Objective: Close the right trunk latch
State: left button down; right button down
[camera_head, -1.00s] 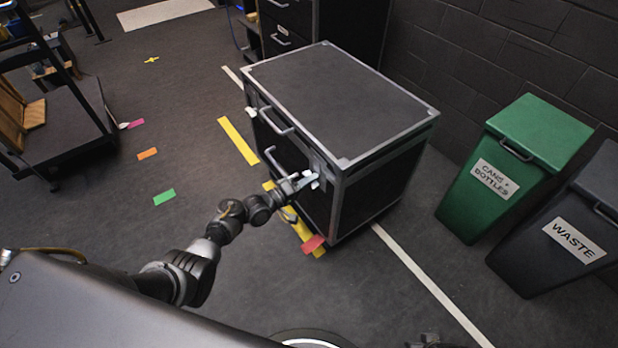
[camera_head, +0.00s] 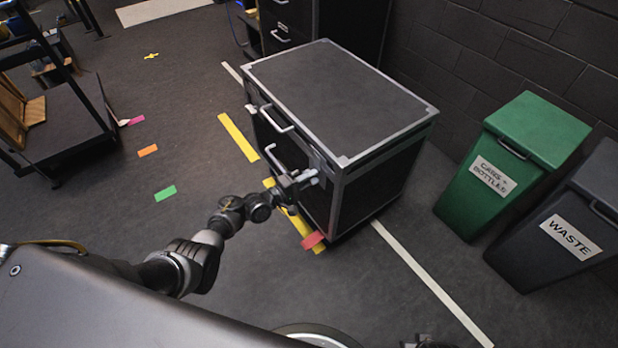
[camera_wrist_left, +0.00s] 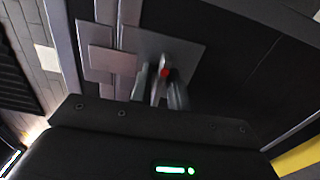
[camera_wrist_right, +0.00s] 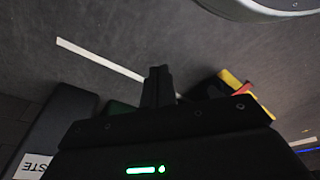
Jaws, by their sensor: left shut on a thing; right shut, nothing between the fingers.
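The trunk (camera_head: 340,95) is a dark box with silver edges and a closed lid, standing on the floor. Its right latch (camera_head: 318,160) is a grey plate near the front right corner, partly hidden by my left gripper. My left gripper (camera_head: 309,177) is at this latch. In the left wrist view, the latch's grey plates (camera_wrist_left: 182,50) fill the upper middle, and my left fingers (camera_wrist_left: 165,85) are shut on a small latch part with a red spot. My right gripper (camera_wrist_right: 158,85) is shut and empty, away from the trunk, above the floor.
The trunk front has silver handles (camera_head: 278,118) and a left latch (camera_head: 250,108). A green bin (camera_head: 510,165) and a grey waste bin (camera_head: 565,225) stand right of the trunk. A cart (camera_head: 60,125) stands at far left. Floor left of the trunk is mostly clear, with coloured tape.

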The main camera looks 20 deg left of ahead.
pick_arm(q)
jog(key=c, duration=1.6)
grip_release()
jog(key=shift+o, duration=0.2)
